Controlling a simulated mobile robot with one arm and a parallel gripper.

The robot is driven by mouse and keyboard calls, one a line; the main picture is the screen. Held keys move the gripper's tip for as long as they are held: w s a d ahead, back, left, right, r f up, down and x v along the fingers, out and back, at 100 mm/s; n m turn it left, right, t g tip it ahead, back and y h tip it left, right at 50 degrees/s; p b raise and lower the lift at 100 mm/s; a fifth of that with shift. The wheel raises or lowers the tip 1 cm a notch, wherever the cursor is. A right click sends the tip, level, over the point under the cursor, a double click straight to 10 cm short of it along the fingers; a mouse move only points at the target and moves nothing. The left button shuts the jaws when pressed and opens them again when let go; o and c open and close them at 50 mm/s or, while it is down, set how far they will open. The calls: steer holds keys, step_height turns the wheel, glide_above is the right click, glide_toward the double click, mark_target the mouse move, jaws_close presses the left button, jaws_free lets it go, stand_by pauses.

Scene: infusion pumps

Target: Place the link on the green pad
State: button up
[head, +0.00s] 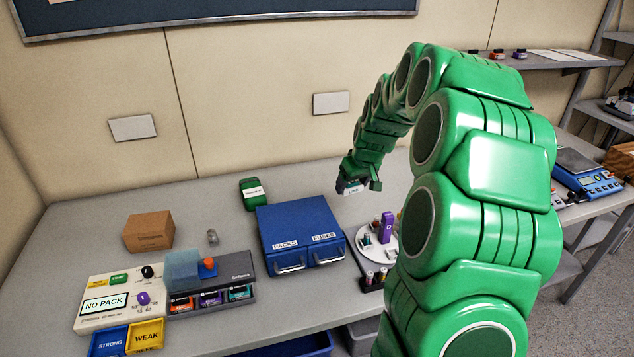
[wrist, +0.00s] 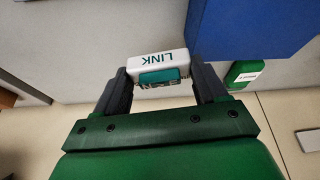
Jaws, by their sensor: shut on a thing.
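The link (wrist: 157,62) is a small white block marked LINK with a teal part on its near side. My gripper (wrist: 163,84) is shut on it, one dark finger at each side. In the head view my gripper (head: 359,186) hangs above the back of the table, right of the blue drawer box, with the pale link (head: 351,187) between its fingers. A small green patch (head: 118,279) lies on the cream control panel at the left; I cannot tell if it is the green pad. The link is well apart from it.
The blue PACKS and FUSES box (head: 297,223) stands mid-table, with a green case (head: 252,193) behind it. A cardboard box (head: 149,232), a grey unit (head: 240,290) with coloured packs and blue and yellow trays are at left. A round holder (head: 372,255) with vials stands right of the blue box.

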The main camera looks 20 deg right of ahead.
steer(key=w+a+r+n+y, duration=0.15)
steer(key=w+a, duration=0.25)
steer(key=a, duration=0.8)
steer(key=w+a+r+n+h, duration=0.1)
steer(key=w+a+r, duration=0.25)
steer(key=a, duration=0.95)
glide_toward(251, 187)
steer(key=shift+w+a+f+g+y, duration=0.25)
steer(key=shift+w+f+g, duration=0.1)
steer(key=shift+w, duration=0.25)
steer(key=shift+w+f, duration=0.65)
steer(key=shift+f, duration=1.65)
steer(key=shift+f, duration=0.1)
steer(key=o, duration=1)
steer(key=shift+o, duration=0.2)
